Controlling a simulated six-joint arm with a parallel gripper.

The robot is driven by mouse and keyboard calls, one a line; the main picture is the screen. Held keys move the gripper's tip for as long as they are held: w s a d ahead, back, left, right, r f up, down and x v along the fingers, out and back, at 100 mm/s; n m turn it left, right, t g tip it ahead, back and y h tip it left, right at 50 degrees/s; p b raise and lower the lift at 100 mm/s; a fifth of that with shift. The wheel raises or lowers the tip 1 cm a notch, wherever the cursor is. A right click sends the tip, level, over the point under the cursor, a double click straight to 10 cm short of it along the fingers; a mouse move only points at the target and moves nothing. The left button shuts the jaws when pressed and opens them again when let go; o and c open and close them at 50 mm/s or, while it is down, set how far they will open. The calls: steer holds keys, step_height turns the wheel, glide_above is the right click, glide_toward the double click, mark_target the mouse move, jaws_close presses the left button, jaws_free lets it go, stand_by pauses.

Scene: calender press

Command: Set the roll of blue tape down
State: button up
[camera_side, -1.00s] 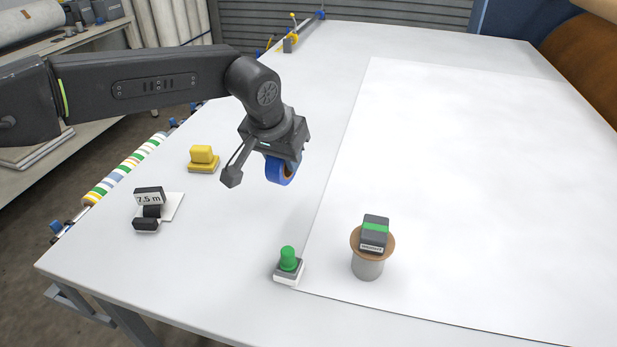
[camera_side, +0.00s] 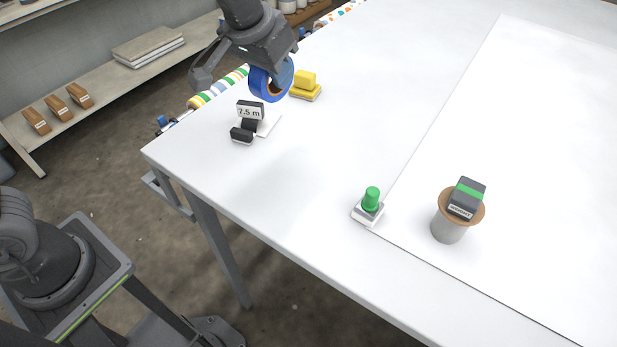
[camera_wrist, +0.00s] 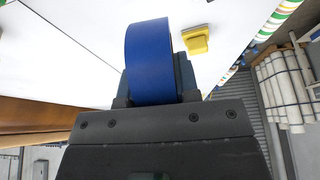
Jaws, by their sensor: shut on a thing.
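The roll of blue tape (camera_side: 271,80) is held in my gripper (camera_side: 280,72), above the white table near its left edge. The gripper is shut on the roll. The exact gap to the table (camera_side: 330,165) cannot be told.
Bare table lies between.

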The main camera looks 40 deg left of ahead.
steer(key=s+d+f, duration=0.1)
steer(key=d+f, duration=0.1)
steer(key=d, duration=0.1)
steer(key=s+d+f, duration=0.1)
steer(key=d+f, duration=0.2)
steer(key=s+d+f, duration=0.1)
steer(key=d+f, duration=0.2)
steer(key=shift+s+d, duration=0.25)
steer(key=shift+s, duration=0.15)
steer(key=shift+f, duration=1.85)
steer(key=shift+f, duration=0.1)
steer(key=o, duration=0.9)
steer(key=v, duration=1.2)
